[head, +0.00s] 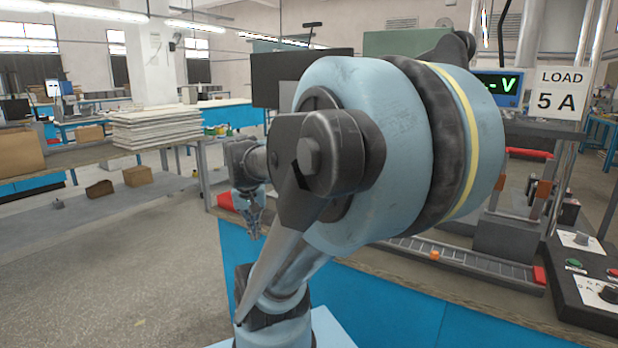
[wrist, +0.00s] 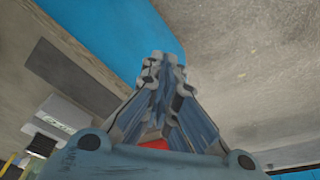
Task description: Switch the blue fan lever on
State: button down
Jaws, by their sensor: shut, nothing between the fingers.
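I cannot make out a blue fan lever in either view; my arm hides much of the bench in the head view. My gripper (head: 255,231) is shut and empty. It hangs pointing down near the left end of the workbench (head: 484,311), in front of its blue side. In the wrist view my gripper (wrist: 163,60) shows its fingertips together, with the blue bench side and grey floor beyond.
The bench carries a rail with an orange slider (head: 435,255), a black control box (head: 585,285) with green and red buttons, a LOAD 5 A sign (head: 560,92) and a lit display (head: 497,86). Stacked boards (head: 155,125) lie on a table at left. The floor (head: 130,270) at left is open.

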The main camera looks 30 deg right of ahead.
jog(key=w+d+r+m+h, duration=0.1)
jog(key=w+d+r+m, duration=0.2)
jog(key=w+d, duration=0.6)
jog(key=w+d+r+m+h, duration=0.2)
jog(key=w+d+r+m, duration=0.2)
jog(key=w+d+m, duration=0.3)
jog(key=w+d+r+m+g+h, duration=0.1)
jog(key=w+d+r+m, duration=0.3)
jog(key=w+d, duration=0.7)
jog(key=shift+w+d+r+m+h, duration=0.15)
jog(key=shift+w+d+m+h, duration=0.3)
jog(key=shift+w, duration=0.35)
jog(key=shift+a, duration=0.1)
jog(key=s+x, duration=0.1)
jog(key=x, duration=0.9)
jog(key=shift+w, duration=0.45)
